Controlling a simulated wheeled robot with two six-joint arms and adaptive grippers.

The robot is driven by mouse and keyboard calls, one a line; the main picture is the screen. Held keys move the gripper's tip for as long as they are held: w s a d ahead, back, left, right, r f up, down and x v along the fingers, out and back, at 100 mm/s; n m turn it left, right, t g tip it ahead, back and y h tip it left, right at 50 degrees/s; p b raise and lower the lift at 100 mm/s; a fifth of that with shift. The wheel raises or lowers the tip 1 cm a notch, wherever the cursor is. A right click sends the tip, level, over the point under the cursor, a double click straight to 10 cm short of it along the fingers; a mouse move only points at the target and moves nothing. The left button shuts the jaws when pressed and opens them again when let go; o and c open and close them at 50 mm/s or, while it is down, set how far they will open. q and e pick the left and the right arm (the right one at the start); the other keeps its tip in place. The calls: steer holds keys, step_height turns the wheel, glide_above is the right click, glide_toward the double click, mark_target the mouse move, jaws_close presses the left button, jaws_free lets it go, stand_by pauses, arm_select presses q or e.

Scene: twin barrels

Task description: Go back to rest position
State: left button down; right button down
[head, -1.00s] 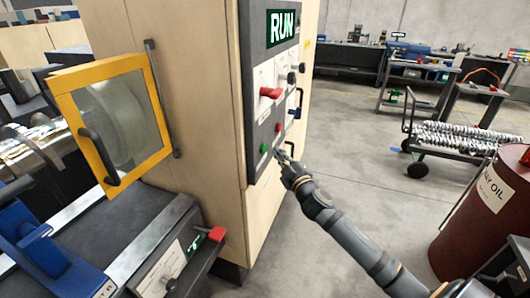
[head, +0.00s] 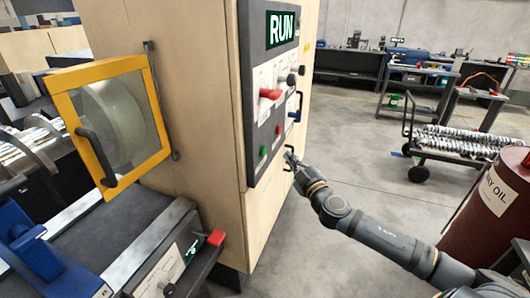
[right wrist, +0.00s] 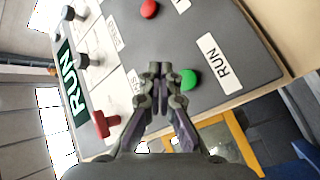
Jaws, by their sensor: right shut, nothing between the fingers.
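My right gripper (head: 289,160) is shut and empty. It hangs in front of the lower right edge of the control panel (head: 257,150), to the right of the green button (head: 263,152). In the right wrist view the shut fingertips (right wrist: 158,70) show in front of the panel, left of the green button (right wrist: 188,79). I cannot tell how large the gap to the panel is. The panel screen (head: 281,27) reads RUN. My left gripper is not in view.
A wooden cabinet (head: 205,120) carries the panel and the yellow-framed guard door (head: 110,120). A dark red oil drum (head: 488,225) stands at the right, near my right arm. A loaded trolley (head: 455,142) stands behind it. The floor between cabinet and drum is clear.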

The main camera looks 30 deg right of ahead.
steer(key=shift+f, duration=0.1)
steer(key=s+d+f+m+g+h, duration=0.15)
steer(key=d+f, duration=0.25)
steer(key=f, duration=0.4)
steer(key=s+d+f+m+g+h, duration=0.1)
steer(key=d+f+g, duration=0.25)
steer(key=f, duration=0.55)
steer(key=s+d+f+m+g+h, duration=0.15)
steer(key=d+f, duration=0.25)
steer(key=f, duration=0.4)
steer(key=s+f+m+g+y, duration=0.1)
steer(key=s+f+g, duration=0.1)
steer(key=s+f, duration=0.6)
steer(key=s+f+m+g, duration=0.15)
steer(key=s+f, duration=0.25)
steer(key=f, duration=0.7)
steer(key=s+a+f+g+y, duration=0.1)
steer(key=s+a+f+g, duration=0.1)
steer(key=s+a+f, duration=0.5)
steer(key=s+a+f+m+g+y, duration=0.1)
steer(key=s+a+f+g, duration=0.2)
steer(key=s+a+f, duration=0.4)
steer(key=s+a+f+m+g+y, duration=0.1)
steer(key=s+a+f, duration=0.6)
steer(key=s, duration=1)
steer(key=shift+s+f+g+y, duration=0.2)
steer(key=shift+f+g+y, duration=0.2)
steer(key=shift+f+g, duration=0.35)
steer(key=shift+r, duration=0.1)
